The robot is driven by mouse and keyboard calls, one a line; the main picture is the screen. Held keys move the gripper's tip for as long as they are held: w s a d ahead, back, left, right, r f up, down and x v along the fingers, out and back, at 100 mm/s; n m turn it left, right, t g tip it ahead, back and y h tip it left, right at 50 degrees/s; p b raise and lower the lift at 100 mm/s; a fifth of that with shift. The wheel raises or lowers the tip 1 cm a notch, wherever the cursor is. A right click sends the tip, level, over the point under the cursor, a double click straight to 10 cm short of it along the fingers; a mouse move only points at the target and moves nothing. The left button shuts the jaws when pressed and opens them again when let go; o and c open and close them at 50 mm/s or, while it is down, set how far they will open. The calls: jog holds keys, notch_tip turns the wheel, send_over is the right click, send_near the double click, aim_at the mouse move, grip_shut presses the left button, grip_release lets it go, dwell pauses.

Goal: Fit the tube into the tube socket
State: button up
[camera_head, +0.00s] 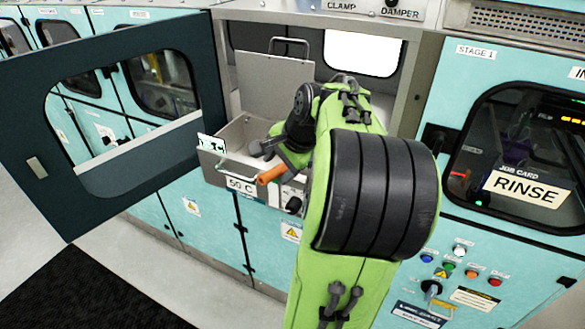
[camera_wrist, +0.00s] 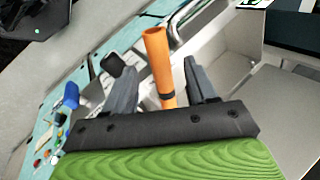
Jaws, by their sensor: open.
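An orange tube (camera_head: 271,175) shows at the front edge of the open bay, close to the fingers of my gripper (camera_head: 263,149). In the wrist view the tube (camera_wrist: 157,58) points up and away, with a dark band near its lower end. My gripper (camera_wrist: 160,82) is open, with one grey finger on each side of the tube. Both fingers look apart from it. The tube's lower end is hidden behind the gripper body. I cannot make out the tube socket clearly in either view.
A steel basin (camera_head: 235,137) with a raised lid (camera_head: 275,85) lies behind the gripper, with a "50 C" label (camera_head: 241,184) on its front. A dark windowed door (camera_head: 45,175) stands open at left. The RINSE cabinet (camera_head: 461,195) is at right. The floor at front left is clear.

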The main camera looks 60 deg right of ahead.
jog(key=x, duration=0.3)
jog(key=shift+s+r, duration=0.1)
jog(key=shift+c, duration=0.7)
grip_shut()
jog(key=shift+r, duration=0.1)
